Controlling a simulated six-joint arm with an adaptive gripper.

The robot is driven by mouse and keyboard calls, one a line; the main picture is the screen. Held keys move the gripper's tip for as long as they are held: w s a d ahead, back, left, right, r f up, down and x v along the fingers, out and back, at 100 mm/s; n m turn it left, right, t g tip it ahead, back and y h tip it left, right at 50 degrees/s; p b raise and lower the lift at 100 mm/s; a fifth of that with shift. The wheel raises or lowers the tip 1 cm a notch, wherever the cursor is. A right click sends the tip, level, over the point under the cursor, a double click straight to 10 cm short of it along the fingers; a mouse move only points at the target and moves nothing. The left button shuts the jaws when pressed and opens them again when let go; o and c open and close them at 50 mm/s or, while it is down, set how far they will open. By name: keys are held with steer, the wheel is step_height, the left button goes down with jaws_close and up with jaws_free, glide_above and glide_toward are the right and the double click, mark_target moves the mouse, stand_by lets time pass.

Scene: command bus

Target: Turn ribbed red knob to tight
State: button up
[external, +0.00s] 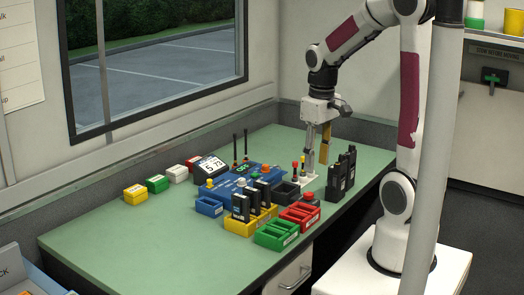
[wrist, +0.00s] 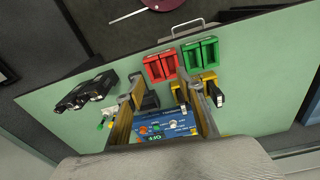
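My gripper (external: 316,165) hangs above the back right of the green bench in the external view, its fingers pointing down. In the wrist view the two fingers (wrist: 162,90) stand apart with nothing held between them. I cannot make out ribs on any of these, so I cannot tell which is the ribbed red knob. No tight marking is legible.
A blue control panel (external: 229,186) with coloured buttons lies left of my gripper. Black radios (external: 340,177) stand at the right edge. Red (external: 299,216), green (external: 276,236) and yellow (external: 240,226) trays line the front. The bench's left front (external: 140,245) is clear.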

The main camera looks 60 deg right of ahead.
mark_target(309, 194)
steer(key=w+d+f+n, duration=0.2)
steer(key=d, duration=0.1)
steer(key=w+d+f+n, duration=0.3)
steer(key=d, duration=0.1)
steer(key=w+d+f+n, duration=0.2)
steer(key=d+n, duration=0.1)
steer(key=shift+w+d+f+g, duration=0.15)
steer(key=shift+w+f+g, duration=0.1)
steer(key=shift+f+g, duration=0.15)
steer(key=shift+w+d+r+n, duration=0.1)
steer(key=shift+w+r+n, duration=0.1)
steer(key=shift+n, duration=0.9)
steer(key=shift+f, duration=0.1)
steer(key=shift+f, duration=3.85)
jaws_close()
